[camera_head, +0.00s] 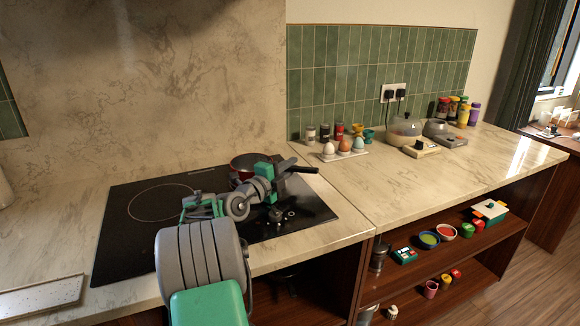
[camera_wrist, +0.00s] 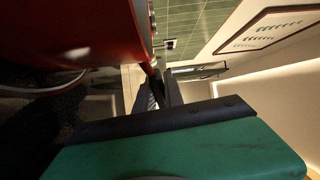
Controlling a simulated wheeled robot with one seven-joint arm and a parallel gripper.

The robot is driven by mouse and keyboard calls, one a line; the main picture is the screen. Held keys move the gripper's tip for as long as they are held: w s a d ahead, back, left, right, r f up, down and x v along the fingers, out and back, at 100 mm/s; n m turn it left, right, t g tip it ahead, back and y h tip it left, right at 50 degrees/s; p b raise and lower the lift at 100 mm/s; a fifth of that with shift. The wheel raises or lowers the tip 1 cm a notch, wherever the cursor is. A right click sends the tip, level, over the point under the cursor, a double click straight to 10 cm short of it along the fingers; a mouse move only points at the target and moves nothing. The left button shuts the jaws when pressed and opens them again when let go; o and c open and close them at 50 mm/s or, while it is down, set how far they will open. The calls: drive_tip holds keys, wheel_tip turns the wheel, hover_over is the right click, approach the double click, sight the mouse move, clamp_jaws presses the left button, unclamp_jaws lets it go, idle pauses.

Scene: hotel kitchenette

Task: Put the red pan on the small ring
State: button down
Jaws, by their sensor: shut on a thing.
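The red pan (camera_head: 238,180) is at the back right of the black hob, partly hidden behind my arm. Its dark handle (camera_head: 308,169) points right. My gripper (camera_head: 284,166) is shut on the handle. In the wrist view the pan's red side (camera_wrist: 75,30) fills the upper left, and my gripper's fingers (camera_wrist: 157,92) close around the handle beside it. I cannot tell whether the pan touches the hob or hangs just above it. One ring outline (camera_head: 130,208) shows on the left of the hob. The small ring is not clearly visible; my arm and the pan cover the right side.
The black hob (camera_head: 120,255) is set in a marble counter (camera_head: 420,175). An egg tray (camera_head: 345,156), jars (camera_head: 310,133) and appliances (camera_head: 405,130) stand right of it near the tiled wall. A speckled board (camera_head: 42,297) lies front left. Open shelves below hold small items.

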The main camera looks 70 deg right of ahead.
idle(0.3)
drive_tip(key=c, duration=1.9)
unclamp_jaws()
drive_tip(key=shift+b, duration=0.3)
drive_tip(key=o, duration=0.4)
drive_tip(key=shift+o, duration=0.2)
drive_tip(key=shift+a+r+p, duration=0.1)
drive_tip(key=shift+r+p, duration=0.1)
drive_tip(key=shift+p, duration=0.2)
drive_tip(key=b+v, duration=0.2)
drive_tip(key=v, duration=1)
drive_tip(key=shift+f, duration=0.1)
